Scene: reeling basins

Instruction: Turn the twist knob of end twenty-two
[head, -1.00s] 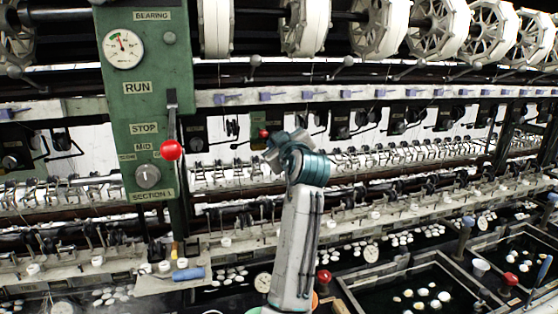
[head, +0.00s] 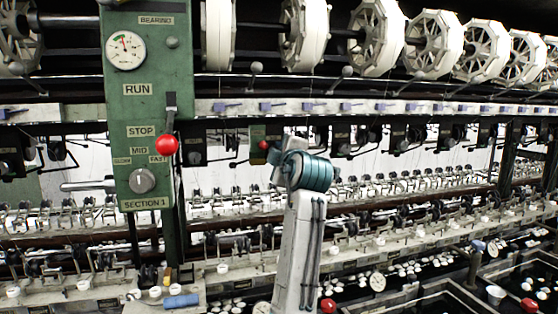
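A row of small dark units with round knobs hangs under the long pale rail; their labels are too small to read, so I cannot tell which is end twenty-two. One greenish unit has a red knob (head: 263,145). My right gripper (head: 278,162) is just to the right of and below this knob, at the end of my pale arm with the teal wrist. Its fingers are mostly hidden by the wrist and point away from me. I cannot tell whether they touch the knob or whether they are open. My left gripper is not in view.
A green control panel (head: 150,95) with a gauge and a red-ball lever (head: 167,145) stands left of my arm. A grey rod (head: 90,185) sticks out at its left. White reels (head: 378,38) hang above. Dark basins (head: 435,300) lie at the lower right.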

